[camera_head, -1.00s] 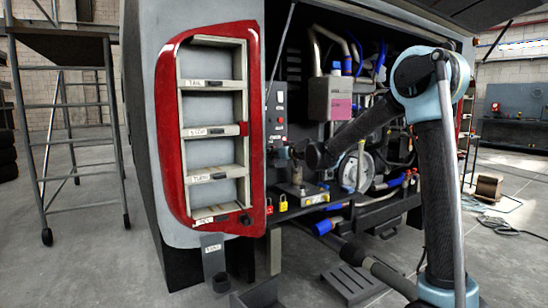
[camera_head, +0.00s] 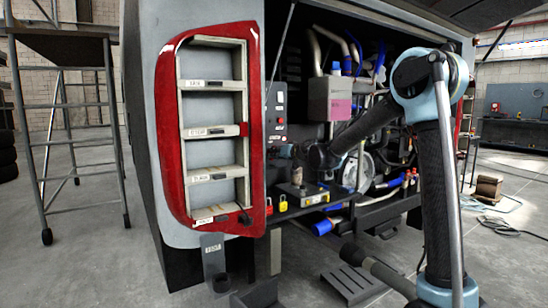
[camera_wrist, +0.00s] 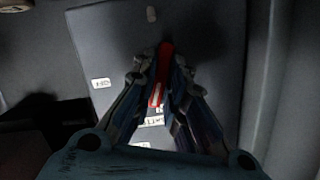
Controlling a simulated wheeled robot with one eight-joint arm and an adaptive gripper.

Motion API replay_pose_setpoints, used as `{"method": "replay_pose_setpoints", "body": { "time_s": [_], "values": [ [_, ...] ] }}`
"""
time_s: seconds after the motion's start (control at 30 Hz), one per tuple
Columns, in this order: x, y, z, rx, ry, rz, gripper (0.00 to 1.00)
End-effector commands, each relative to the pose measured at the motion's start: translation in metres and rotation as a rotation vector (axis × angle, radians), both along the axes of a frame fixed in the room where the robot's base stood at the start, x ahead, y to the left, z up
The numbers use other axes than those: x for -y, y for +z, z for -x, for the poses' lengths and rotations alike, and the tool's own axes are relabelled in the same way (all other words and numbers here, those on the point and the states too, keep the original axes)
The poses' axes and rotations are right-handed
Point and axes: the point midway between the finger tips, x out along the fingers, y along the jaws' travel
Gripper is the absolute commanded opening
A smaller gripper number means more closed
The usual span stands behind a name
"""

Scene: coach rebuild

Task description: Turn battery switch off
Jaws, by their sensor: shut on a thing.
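The battery switch shows in the wrist view as a narrow red handle (camera_wrist: 165,62) on a grey panel plate (camera_wrist: 105,45). My gripper (camera_wrist: 163,72) is closed around the handle, one finger on each side, with its red end showing past the fingertips. The handle points nearly straight up the picture with a slight tilt. A small white label (camera_wrist: 101,83) sits left of the handle, and another label (camera_wrist: 152,121) lies below it, partly covered by the fingers. In the head view my gripper (camera_head: 288,151) is at the left inner wall of the engine bay, and the handle cannot be made out.
The open engine bay holds a pinkish box (camera_head: 331,100), hoses and a pulley (camera_head: 358,170) close to my arm. A red-framed lamp panel (camera_head: 168,130) stands left of the bay.

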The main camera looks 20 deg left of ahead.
Motion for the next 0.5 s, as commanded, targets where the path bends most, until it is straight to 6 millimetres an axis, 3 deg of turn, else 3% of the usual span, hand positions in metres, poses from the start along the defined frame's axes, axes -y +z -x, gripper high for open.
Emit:
{"method": "replay_pose_setpoints", "body": {
  "time_s": [0.17, 0.5],
  "values": [
    [-0.0005, -0.0001, -0.0012, -0.116, 0.0, -0.099, 0.0],
    [-0.0006, -0.0002, -0.0014, -0.148, -0.001, -0.126, 0.0]
  ]
}}
